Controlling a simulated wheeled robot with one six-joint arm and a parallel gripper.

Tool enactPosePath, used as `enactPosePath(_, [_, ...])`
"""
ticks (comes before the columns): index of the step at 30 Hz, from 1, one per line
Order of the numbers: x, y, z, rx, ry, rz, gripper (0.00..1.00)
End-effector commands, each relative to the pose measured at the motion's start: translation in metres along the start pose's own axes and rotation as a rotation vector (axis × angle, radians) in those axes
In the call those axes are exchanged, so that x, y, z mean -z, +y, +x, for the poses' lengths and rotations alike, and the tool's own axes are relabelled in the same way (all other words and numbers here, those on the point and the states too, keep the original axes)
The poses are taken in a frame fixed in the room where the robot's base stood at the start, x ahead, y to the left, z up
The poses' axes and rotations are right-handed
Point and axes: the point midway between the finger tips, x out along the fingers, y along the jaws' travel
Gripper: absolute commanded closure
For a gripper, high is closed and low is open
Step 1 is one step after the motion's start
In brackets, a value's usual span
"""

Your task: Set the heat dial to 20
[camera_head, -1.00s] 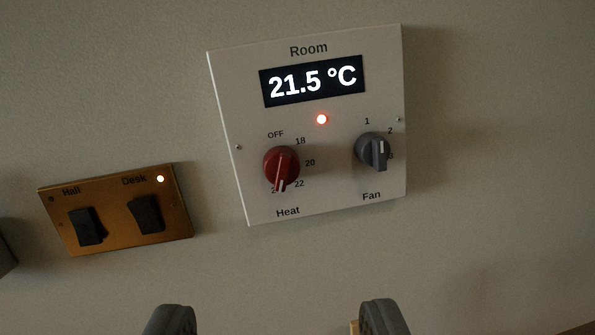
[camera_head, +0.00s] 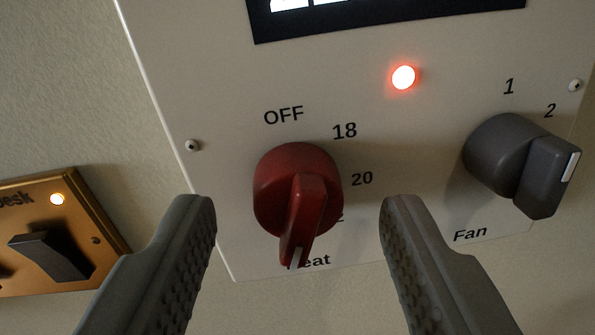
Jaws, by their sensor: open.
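The red heat dial (camera_head: 290,200) is on the white wall panel (camera_head: 215,65), straight ahead. Its raised grip and white pointer line point down, slightly left, towards the Heat label. The marks OFF, 18 and 20 show around it; the 22 mark is mostly hidden by the dial, and the mark at the pointer is covered. My gripper (camera_head: 298,215) is open. One finger is to the left of the dial and the other to the right, both apart from it and nearer to the camera.
The grey fan dial (camera_head: 520,160) is close on the right of my right finger. A lit red lamp (camera_head: 403,77) sits above, below the dark display (camera_head: 390,18), which is cut off. A brass switch plate (camera_head: 95,215) with a black rocker (camera_head: 50,256) is at left.

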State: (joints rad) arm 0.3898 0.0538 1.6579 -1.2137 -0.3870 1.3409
Motion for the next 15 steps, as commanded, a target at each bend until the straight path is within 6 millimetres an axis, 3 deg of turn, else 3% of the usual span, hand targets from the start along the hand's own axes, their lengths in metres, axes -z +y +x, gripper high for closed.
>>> enactPosePath(13, [-0.0002,0.0001,0.0092,0.0,0.0,0.0,0.49])
enactPosePath(15, [-0.0002,0.0001,0.0092,0.0,0.0,0.0,0.61])
